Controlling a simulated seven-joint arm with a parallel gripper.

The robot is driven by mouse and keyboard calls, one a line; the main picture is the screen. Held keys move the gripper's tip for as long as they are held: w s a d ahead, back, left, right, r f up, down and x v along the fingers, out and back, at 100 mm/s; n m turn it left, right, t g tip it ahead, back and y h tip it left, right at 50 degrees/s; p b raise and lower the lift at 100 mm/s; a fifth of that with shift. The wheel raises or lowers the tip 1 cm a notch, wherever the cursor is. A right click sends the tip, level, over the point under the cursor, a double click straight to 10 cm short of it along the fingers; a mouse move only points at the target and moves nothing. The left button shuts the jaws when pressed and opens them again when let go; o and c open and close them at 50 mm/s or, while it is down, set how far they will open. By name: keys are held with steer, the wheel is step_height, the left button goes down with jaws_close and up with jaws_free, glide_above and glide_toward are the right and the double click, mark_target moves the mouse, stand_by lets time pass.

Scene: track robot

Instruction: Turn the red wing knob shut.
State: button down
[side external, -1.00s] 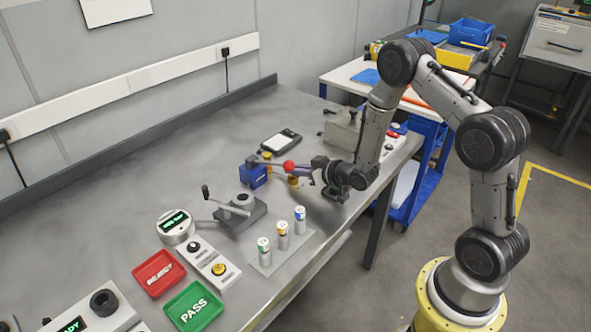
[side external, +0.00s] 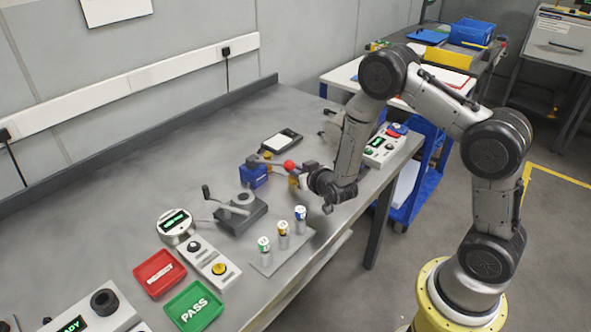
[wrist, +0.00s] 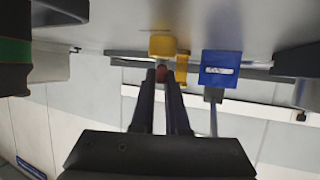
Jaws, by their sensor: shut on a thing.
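The red wing knob (wrist: 161,74) shows in the wrist view as a small dark red patch between my fingertips, in front of a yellow fitting (wrist: 161,46). My gripper (wrist: 159,82) is shut on it, and the fingers hide most of its shape, so I cannot tell its turn angle.
A grey clamp with a crank (side external: 240,210) and several upright batteries (side external: 283,232) stand in front. A button panel (side external: 384,150) is at the bench's right end. The back left of the bench (side external: 150,165) is clear.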

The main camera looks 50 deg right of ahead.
steer(key=shift+a+m+g+h, duration=0.15)
steer(key=shift+m+g+h, duration=0.15)
steer(key=shift+m+h, duration=0.55)
steer(key=shift+h, duration=0.25)
steer(key=c, duration=0.9)
jaws_free()
steer(key=v, duration=1.3)
steer(key=shift+s+a+r, duration=0.2)
steer(key=shift+r, duration=0.1)
